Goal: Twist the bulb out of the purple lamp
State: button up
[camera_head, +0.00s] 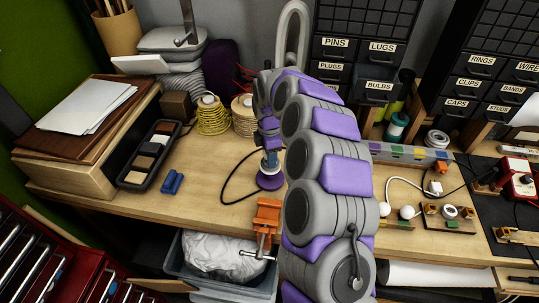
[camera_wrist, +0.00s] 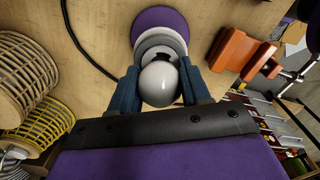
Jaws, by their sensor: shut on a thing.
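The purple lamp (camera_head: 270,180) stands on the wooden workbench with a black cable curving out to its left. In the wrist view its round purple base (camera_wrist: 160,20) lies beyond a pale collar. The white bulb (camera_wrist: 159,84) sits at the lamp's top, between the two dark blue fingers of my gripper (camera_wrist: 160,90). My gripper is shut on the bulb from above. In the head view my gripper (camera_head: 269,140) is small over the lamp and the bulb is hidden. I cannot tell whether the bulb is still threaded in the socket.
Yellow and tan cane coils (camera_head: 213,115) stand behind left. A blue block (camera_head: 172,182) and a black tray (camera_head: 150,155) lie left. Loose white bulbs (camera_head: 407,212) and sockets lie right.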

jog(key=shift+a+r+n+p, duration=0.1)
jog(key=shift+a+n+p, duration=0.05)
jog(key=shift+n+p, duration=0.15)
jog(key=shift+n+p, duration=0.6)
jog(key=shift+n+p, duration=0.3)
jog(key=shift+n, duration=0.1)
jog(key=shift+n+p, duration=0.85)
jog(key=shift+n, duration=0.45)
jog(key=shift+s+n, duration=0.1)
jog(key=shift+n, duration=0.3)
jog(key=n+p, duration=0.1)
jog(key=n, duration=0.2)
jog(key=shift+p, duration=0.3)
jog(key=shift+f+n, duration=0.2)
jog(key=shift+n, duration=1.1)
